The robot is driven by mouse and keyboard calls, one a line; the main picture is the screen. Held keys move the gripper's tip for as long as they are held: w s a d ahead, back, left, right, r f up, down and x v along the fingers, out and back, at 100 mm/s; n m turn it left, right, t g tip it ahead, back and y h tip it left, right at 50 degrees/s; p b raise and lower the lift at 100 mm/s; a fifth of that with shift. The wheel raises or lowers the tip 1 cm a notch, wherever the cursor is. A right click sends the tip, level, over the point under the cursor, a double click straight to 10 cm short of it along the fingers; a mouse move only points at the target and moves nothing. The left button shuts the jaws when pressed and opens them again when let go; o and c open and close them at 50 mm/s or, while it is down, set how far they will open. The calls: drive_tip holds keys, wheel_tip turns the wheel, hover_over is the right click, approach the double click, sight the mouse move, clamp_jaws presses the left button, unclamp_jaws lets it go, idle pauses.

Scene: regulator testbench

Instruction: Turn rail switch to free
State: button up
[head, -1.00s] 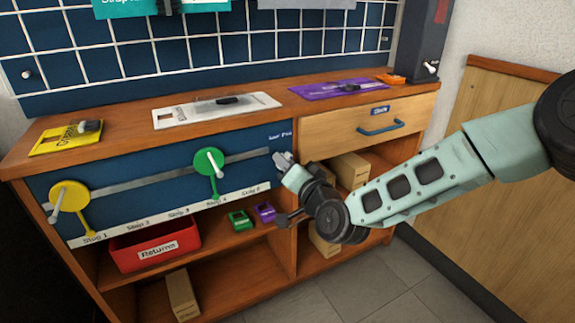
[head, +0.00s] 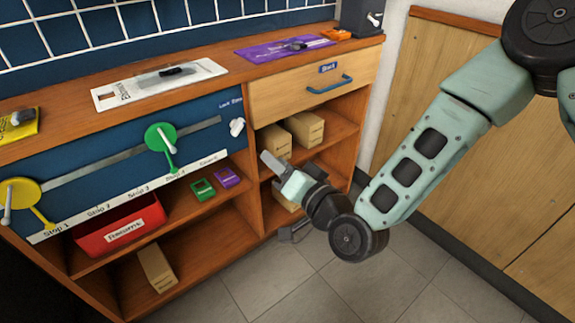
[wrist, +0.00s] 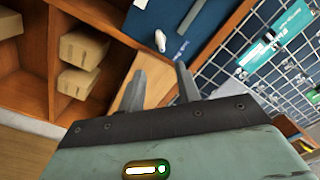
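The rail switch is a small white knob (head: 236,127) at the right end of the blue rail panel, just under a small label that seems to read "Lock Free". It also shows in the wrist view (wrist: 160,40), beyond my fingertips. I cannot tell which word the knob points to. My gripper (head: 269,161) is in front of the shelves, below and right of the switch, apart from it. In the wrist view my gripper (wrist: 163,76) has its two fingers spread with nothing between them.
Green (head: 161,138) and yellow (head: 20,192) discs with handles sit on the rail. A wooden drawer (head: 290,92) with a blue handle is right of the switch. Tan boxes (head: 305,128) stand on the shelf near my gripper. A red bin (head: 118,224) is lower left.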

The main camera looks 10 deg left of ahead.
drive_tip(key=shift+v, duration=1.35)
drive_tip(key=s+d+r+n+g+h, duration=0.3)
drive_tip(key=s+d+g+h, duration=0.35)
drive_tip(key=s+d, duration=0.45)
drive_tip(key=s+d+r+n+g+h, duration=0.45)
drive_tip(key=s+d+h, duration=0.3)
drive_tip(key=d, duration=0.45)
wheel_tip(320, 180, up, 33)
drive_tip(key=y+p, duration=0.1)
drive_tip(key=p, duration=3.3)
drive_tip(key=shift+s+f+m+g, duration=0.2)
drive_tip(key=shift+s+m+g, duration=0.1)
drive_tip(key=shift+m+g, duration=0.1)
